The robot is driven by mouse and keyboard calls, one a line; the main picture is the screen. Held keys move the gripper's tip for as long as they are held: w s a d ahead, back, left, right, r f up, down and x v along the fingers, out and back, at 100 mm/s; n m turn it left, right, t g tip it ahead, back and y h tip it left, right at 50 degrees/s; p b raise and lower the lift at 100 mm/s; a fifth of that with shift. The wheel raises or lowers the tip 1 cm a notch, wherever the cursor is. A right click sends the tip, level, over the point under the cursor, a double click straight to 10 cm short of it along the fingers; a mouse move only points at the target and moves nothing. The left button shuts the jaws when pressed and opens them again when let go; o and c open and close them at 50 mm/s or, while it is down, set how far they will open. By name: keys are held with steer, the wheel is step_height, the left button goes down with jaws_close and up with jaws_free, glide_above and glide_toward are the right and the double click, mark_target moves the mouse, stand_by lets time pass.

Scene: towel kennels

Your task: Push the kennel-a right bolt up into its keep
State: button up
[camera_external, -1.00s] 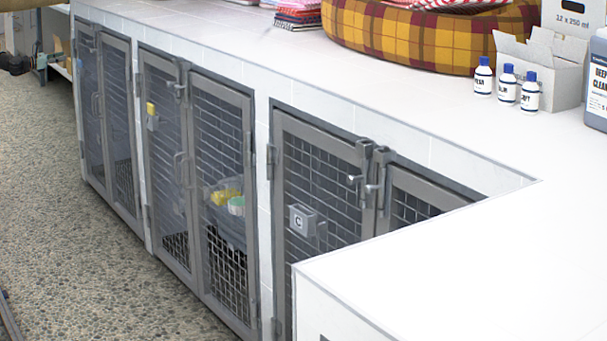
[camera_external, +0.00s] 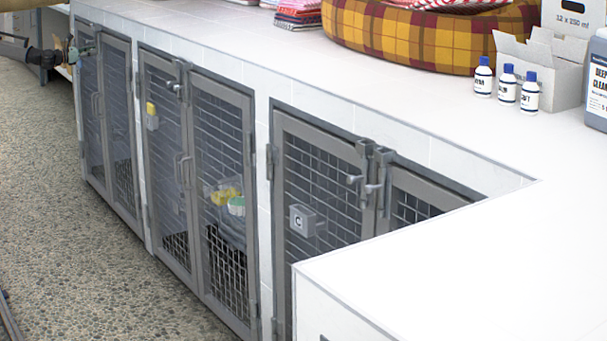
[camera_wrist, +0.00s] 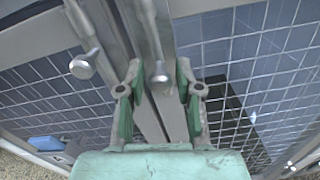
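Kennel-a is the far-left kennel, with paired grey mesh doors (camera_external: 116,120). In the wrist view, its right bolt (camera_wrist: 160,80) is a grey rod with a round knob, near the meeting door frames. My gripper (camera_wrist: 158,70) is open, with one green-padded finger on each side of this bolt's knob. Gaps show between fingers and knob, so I see no grip. The left bolt (camera_wrist: 85,65) hangs outside the left finger. In the external view my gripper (camera_external: 82,48) is small at kennel-a's top. The keep cannot be made out clearly.
A blue item (camera_wrist: 46,143) is at lower left in the wrist view. The white counter (camera_external: 215,35) runs above the kennels. The middle kennel (camera_external: 195,170) and kennel C (camera_external: 320,190) are nearer the external camera. The speckled floor (camera_external: 60,210) in front is largely clear.

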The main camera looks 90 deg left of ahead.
steer(key=shift+x, duration=0.9)
jaws_close()
steer(key=shift+r+p, duration=0.6)
steer(key=shift+r, duration=1.2)
jaws_free()
steer(key=shift+s, duration=0.1)
steer(key=v, duration=1.2)
